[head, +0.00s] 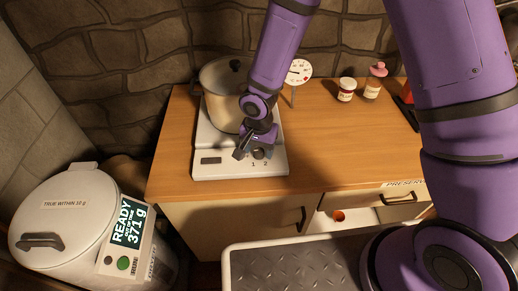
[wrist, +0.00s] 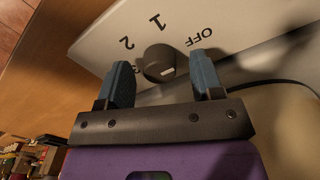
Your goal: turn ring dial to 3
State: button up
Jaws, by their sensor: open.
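The ring dial (wrist: 158,63) is a small dark round knob on the white front of a hotplate (head: 215,168). OFF, 1 and 2 are printed around it, and another mark beside the left finger is mostly hidden. A light patch shows on the knob's lower right side in the wrist view; I cannot tell which mark the knob points to. My gripper (wrist: 163,80) is open, its blue-grey fingers on either side of the knob with gaps visible. In the head view my gripper (head: 254,143) is above the hotplate's front, by the knob (head: 258,154).
A large lidded pot (head: 222,85) stands on the hotplate, close behind my gripper. A round gauge (head: 299,72) and two small jars (head: 346,90) (head: 373,86) stand on the wooden counter (head: 320,140). A white lidded machine (head: 70,220) reads READY 371 g.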

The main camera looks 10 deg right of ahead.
jog(key=shift+f, duration=0.3)
jog(key=c, duration=0.9)
